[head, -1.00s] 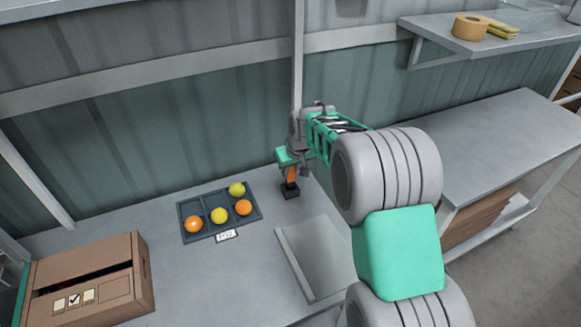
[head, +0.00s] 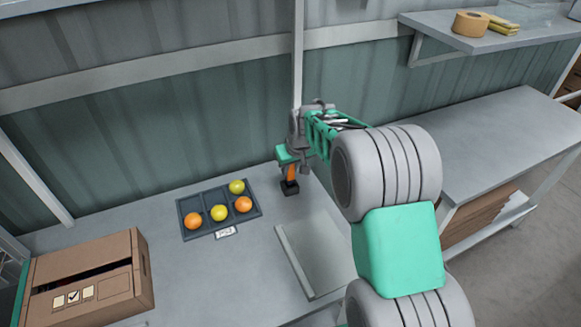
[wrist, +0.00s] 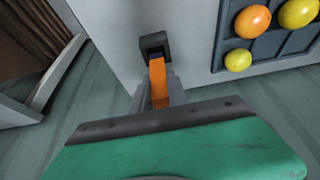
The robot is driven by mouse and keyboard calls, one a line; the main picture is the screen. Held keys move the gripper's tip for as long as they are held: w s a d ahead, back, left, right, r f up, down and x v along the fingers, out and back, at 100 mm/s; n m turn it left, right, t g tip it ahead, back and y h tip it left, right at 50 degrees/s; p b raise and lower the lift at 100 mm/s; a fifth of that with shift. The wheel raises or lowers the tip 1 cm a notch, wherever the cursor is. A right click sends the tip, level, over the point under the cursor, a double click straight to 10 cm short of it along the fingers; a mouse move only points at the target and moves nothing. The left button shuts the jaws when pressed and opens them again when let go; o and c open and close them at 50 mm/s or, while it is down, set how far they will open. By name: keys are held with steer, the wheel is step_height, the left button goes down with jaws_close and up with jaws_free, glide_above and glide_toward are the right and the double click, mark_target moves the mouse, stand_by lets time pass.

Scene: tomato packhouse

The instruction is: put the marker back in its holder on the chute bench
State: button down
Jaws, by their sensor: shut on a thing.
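The orange marker (head: 291,174) is upright in my gripper (head: 291,166), which is shut on it. In the wrist view the marker (wrist: 158,82) shows between the grey fingers of my gripper (wrist: 159,98). The black square holder (head: 290,189) stands on the grey chute bench (head: 262,262) close to the back wall. The marker's lower end meets the holder's top in the head view. In the wrist view its tip is at the opening of the holder (wrist: 155,41). I cannot tell how deep it sits. My gripper hides the marker's upper part.
A dark divided tray (head: 207,197) with orange and yellow tomatoes lies left of the holder, with a small label card (head: 226,232) before it. A cardboard box (head: 135,280) stands at far left.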

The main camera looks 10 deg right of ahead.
steer(key=shift+f+b, duration=1.15)
steer(key=shift+f, duration=0.45)
steer(key=c, duration=1.2)
jaws_free()
steer(key=shift+c, duration=0.3)
steer(key=shift+c, duration=1.4)
steer(key=shift+r+p, duration=1.95)
steer(key=shift+r, duration=1.6)
